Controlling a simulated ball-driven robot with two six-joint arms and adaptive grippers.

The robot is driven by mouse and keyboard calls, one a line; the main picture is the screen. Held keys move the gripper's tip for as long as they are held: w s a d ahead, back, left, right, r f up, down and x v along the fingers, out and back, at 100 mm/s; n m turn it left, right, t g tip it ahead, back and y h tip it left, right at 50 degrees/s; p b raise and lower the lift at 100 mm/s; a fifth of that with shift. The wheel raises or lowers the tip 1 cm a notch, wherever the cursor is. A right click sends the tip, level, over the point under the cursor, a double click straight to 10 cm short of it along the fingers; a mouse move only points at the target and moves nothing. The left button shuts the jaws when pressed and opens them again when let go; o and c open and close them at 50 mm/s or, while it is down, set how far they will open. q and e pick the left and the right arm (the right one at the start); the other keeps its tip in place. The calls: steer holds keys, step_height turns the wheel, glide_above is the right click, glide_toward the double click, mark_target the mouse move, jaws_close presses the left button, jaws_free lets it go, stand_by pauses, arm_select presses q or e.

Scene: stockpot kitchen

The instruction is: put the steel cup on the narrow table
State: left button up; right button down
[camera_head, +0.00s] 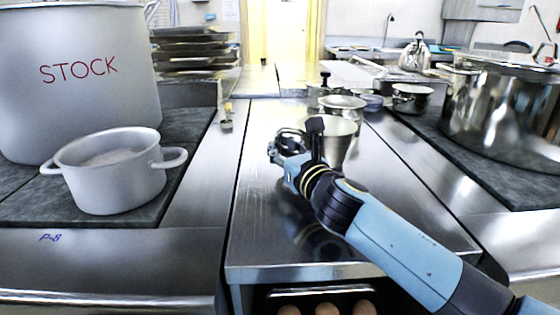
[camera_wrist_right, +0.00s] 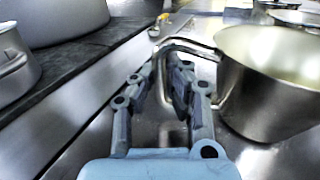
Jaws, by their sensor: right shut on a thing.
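The steel cup (camera_head: 342,148) is upright over the middle of the narrow table (camera_head: 265,225), partly hidden by my right arm. My right gripper (camera_head: 284,150) is at its left side. In the right wrist view the cup (camera_wrist_right: 272,85) is to the right of the fingers. My right gripper (camera_wrist_right: 174,58) is shut on its bent metal handle, which runs between the fingers. I cannot tell whether the cup's base touches the tabletop. My left gripper is not in view.
A large STOCK pot (camera_head: 80,85) and a smaller grey pot (camera_head: 110,180) stand on the left counter. A big shiny pot (camera_head: 505,115) stands at the right. Steel bowls (camera_head: 412,98) stand farther back. Eggs (camera_head: 327,309) lie below the table's front edge. The table's front left is clear.

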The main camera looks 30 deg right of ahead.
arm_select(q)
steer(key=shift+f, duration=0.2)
arm_select(e)
steer(key=shift+f, duration=0.2)
steer(key=c, duration=1.9)
jaws_free()
steer(key=shift+f, duration=0.1)
steer(key=o, duration=0.5)
steer(key=shift+r, duration=0.35)
steer(key=s, duration=0.3)
steer(key=s+a+b, duration=0.1)
steer(key=s, duration=0.7)
steer(key=shift+a+f, duration=0.25)
steer(key=shift+f, duration=0.1)
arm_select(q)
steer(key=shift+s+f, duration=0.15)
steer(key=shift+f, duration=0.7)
arm_select(e)
steer(key=shift+s+a+r, duration=0.1)
steer(key=shift+s+r, duration=0.05)
steer(key=shift+s, duration=0.35)
